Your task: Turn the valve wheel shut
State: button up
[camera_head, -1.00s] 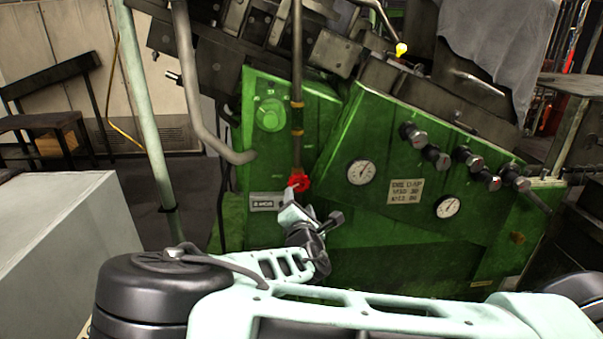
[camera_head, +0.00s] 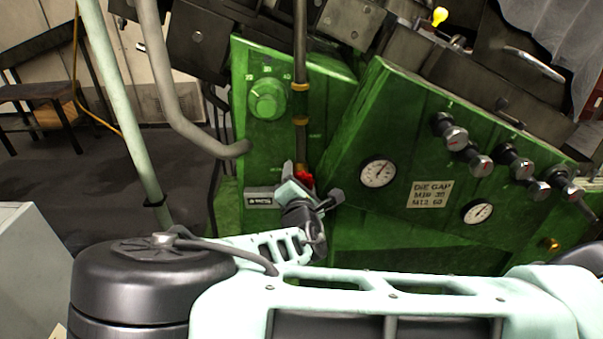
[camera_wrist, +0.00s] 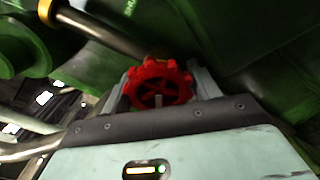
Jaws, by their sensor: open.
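The red valve wheel (camera_wrist: 160,84) shows in the wrist view, with spokes and a scalloped rim, at the end of a dark pipe with a brass collar. In the head view only a small part of the red wheel (camera_head: 305,178) shows, as my gripper (camera_head: 312,188) covers the rest. My gripper is open. In the wrist view its two fingers (camera_wrist: 160,92) stand on the left and right of the wheel. I cannot tell whether they touch the rim.
The green machine panel (camera_head: 330,150) lies behind the wheel, with a round dial (camera_head: 268,99), two gauges (camera_head: 378,171) and several dark knobs (camera_head: 450,132) to the right. A grey bent pipe (camera_head: 180,100) and a pale post (camera_head: 122,110) stand to the left. A grey box (camera_head: 30,260) is at lower left.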

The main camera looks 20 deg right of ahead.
jog(key=c, duration=0.7)
